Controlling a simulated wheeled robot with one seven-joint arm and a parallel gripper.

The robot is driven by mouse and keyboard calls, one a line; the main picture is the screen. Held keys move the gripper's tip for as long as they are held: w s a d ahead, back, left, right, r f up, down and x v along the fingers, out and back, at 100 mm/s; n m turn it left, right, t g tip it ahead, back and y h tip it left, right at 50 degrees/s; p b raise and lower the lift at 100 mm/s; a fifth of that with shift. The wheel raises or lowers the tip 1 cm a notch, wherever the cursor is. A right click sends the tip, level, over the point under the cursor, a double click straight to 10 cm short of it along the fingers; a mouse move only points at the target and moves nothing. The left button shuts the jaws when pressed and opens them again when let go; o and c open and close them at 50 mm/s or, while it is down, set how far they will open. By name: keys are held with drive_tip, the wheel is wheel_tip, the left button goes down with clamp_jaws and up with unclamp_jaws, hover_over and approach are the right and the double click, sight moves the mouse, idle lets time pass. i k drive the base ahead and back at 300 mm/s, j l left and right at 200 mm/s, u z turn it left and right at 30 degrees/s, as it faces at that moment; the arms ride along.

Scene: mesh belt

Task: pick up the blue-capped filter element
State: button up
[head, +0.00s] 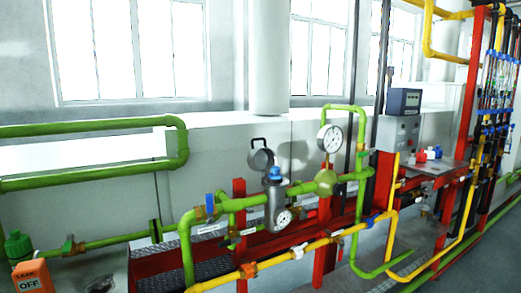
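On the red-framed shelf (428,168) at the right stands a small item with a blue cap (438,151), beside red-capped items (421,156). It is small in the picture, and its lower part is hard to make out. Another blue-topped part, a grey cylindrical fitting (275,205), is upright among the green pipes near the middle, with a gauge (284,218) at its lower front. I cannot tell for sure from this view which is the filter element. My gripper is not in view.
Green pipes (90,174) and yellow pipes (330,240) cross the front. A round gauge (330,138) stands on the green piping. A grey control box (398,132) is behind the shelf.

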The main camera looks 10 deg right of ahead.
sight(275, 177)
drive_tip(key=i+j+z, duration=0.1)
drive_tip(key=i+z, duration=0.25)
drive_tip(key=i, duration=0.2)
drive_tip(key=i+j+z, duration=0.35)
drive_tip(key=i, duration=0.15)
drive_tip(key=i+j+z, duration=0.35)
drive_tip(key=i, duration=0.15)
drive_tip(key=l, duration=0.1)
